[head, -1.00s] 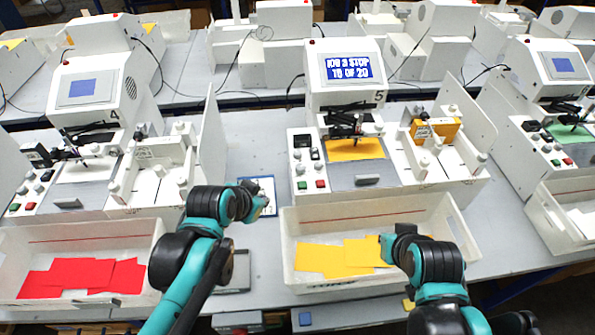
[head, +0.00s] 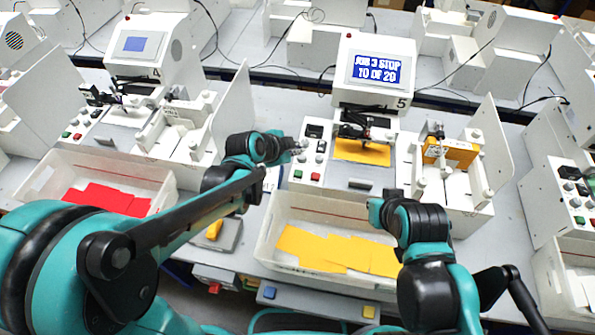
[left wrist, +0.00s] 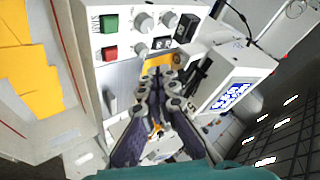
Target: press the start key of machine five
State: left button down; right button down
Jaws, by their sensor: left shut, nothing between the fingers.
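Machine five (head: 373,95) stands in the middle of the head view, its screen reading JOB 3 STOP, 10 OF 20. Its green start key (head: 298,174) sits at the front of the left key panel, beside a red key (head: 315,177). In the left wrist view, the green key (left wrist: 109,23), marked START, is at the upper left, with the red key (left wrist: 110,53) below it. My left gripper (head: 300,146) is shut and empty over the rear part of this panel, apart from the start key. Its fingers also show in the left wrist view (left wrist: 160,88). My right gripper (head: 376,210) is mostly hidden by its own arm.
A white tray with yellow cards (head: 265,250) stands before machine five. Yellow card lies under its pen. Machine four (head: 140,60) is on the left, with a tray of red cards (head: 35,180). Black and grey knobs crowd the key panel. A tall side panel (head: 490,150) stands on the right.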

aim_at(297, 174)
pick_arm(q)
notch_tip(297, 174, down, 9)
jog(key=b, duration=0.7)
dwell(1.4)
jog(key=shift+f+b, duration=0.35)
jog(key=shift+b, duration=0.2)
jog(key=shift+f+b, duration=0.4)
dwell(0.4)
jog(key=shift+r, duration=0.1)
jog(key=shift+r+p, duration=0.7)
jog(key=shift+r, duration=0.1)
